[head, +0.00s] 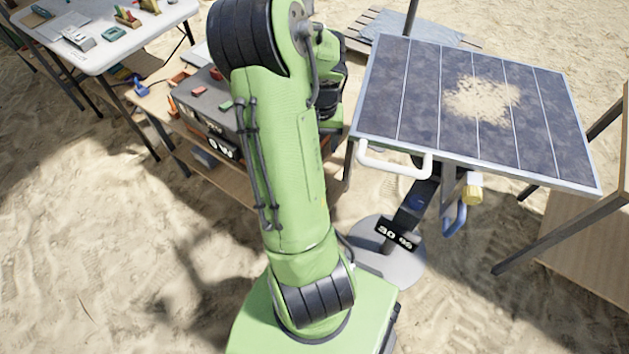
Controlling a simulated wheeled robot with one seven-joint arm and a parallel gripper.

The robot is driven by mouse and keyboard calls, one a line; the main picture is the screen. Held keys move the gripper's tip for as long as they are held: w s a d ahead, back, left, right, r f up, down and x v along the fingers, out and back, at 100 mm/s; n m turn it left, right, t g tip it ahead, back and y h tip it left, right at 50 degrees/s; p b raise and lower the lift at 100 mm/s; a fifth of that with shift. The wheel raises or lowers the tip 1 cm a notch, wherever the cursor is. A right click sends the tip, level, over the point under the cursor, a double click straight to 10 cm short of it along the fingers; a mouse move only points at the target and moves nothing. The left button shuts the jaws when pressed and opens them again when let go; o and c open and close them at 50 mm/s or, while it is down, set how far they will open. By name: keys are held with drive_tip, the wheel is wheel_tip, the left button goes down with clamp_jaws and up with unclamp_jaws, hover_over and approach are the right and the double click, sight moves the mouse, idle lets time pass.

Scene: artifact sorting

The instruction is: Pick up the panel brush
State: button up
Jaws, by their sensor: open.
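I cannot make out the panel brush for certain. A small blue item (140,88) lies on the left end of the wooden bench (163,112), too small to identify. Several small brush-like or block-like pieces (128,18) in red, yellow and green stand on the white table (97,52) at the upper left. My green arm rises through the middle of the view. Its far end is mostly hidden behind its own upper link, with only some dark parts showing at the right. The fingers of my gripper do not show.
A tilted solar panel (400,120) with a sandy patch (482,101) stands at the right, with a white handle and a round grey base (400,268). A grey case (205,100) with small red and green items sits on the bench. Open sand lies at the lower left.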

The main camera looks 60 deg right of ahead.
wheel_tip(320, 180, down, 10)
drive_tip(key=b, duration=0.3)
drive_tip(key=shift+b, duration=0.3)
drive_tip(key=f+b, duration=0.1)
drive_tip(key=f, duration=0.3)
drive_tip(key=a+f+b, duration=0.1)
drive_tip(key=f, duration=0.1)
drive_tip(key=shift+w+b, duration=0.2)
drive_tip(key=shift+b, duration=0.15)
drive_tip(key=shift+c, duration=0.2)
drive_tip(key=shift+r, duration=0.1)
clamp_jaws()
